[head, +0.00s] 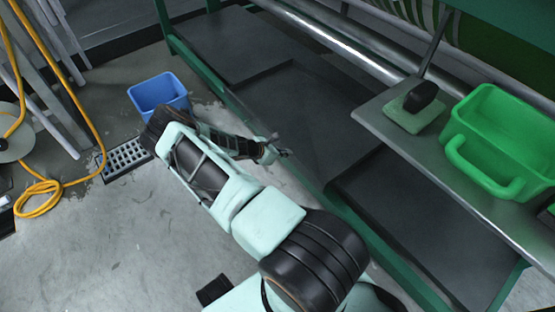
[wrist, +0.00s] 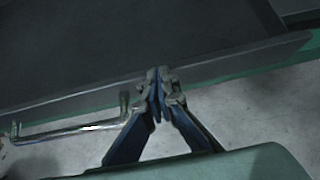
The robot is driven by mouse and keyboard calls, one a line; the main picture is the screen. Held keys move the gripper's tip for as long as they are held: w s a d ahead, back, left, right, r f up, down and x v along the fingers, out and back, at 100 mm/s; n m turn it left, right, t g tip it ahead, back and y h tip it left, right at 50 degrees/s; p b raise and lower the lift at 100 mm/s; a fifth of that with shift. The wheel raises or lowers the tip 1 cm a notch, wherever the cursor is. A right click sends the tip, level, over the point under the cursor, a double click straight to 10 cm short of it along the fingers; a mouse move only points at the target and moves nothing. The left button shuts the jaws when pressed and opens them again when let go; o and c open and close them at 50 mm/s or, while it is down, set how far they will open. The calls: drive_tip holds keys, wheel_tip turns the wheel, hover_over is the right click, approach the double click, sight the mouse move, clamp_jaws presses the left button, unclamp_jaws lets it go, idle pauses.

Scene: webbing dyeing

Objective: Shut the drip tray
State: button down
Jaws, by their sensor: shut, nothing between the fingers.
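The drip tray is a wide, shallow dark tray low in the green frame; its floor (head: 305,110) shows in the head view. In the wrist view its front wall (wrist: 225,70) runs across the picture. A thin metal bar handle (wrist: 70,132) stands out from that wall, left of my fingers. My gripper (head: 284,153) is shut and empty at the tray's front side. In the wrist view its fingertips (wrist: 158,80) overlap the front wall, to the right of the handle; I cannot tell whether they touch it. The handle does not show clearly in the head view.
A steel shelf (head: 375,116) above the trays holds a green tub (head: 500,130) and a pad with a dark-topped block (head: 420,98). A blue bin (head: 158,92) stands behind my arm, near a floor drain (head: 125,158). A yellow hose (head: 85,115) lies left.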

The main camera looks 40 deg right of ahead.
drive_tip(key=shift+d, duration=0.65)
drive_tip(key=shift+a, duration=0.1)
drive_tip(key=a+f+p+v, duration=0.1)
drive_tip(key=f+p+v, duration=0.1)
drive_tip(key=v, duration=1.1)
drive_tip(key=shift+a+p, duration=0.3)
drive_tip(key=shift+p, duration=0.25)
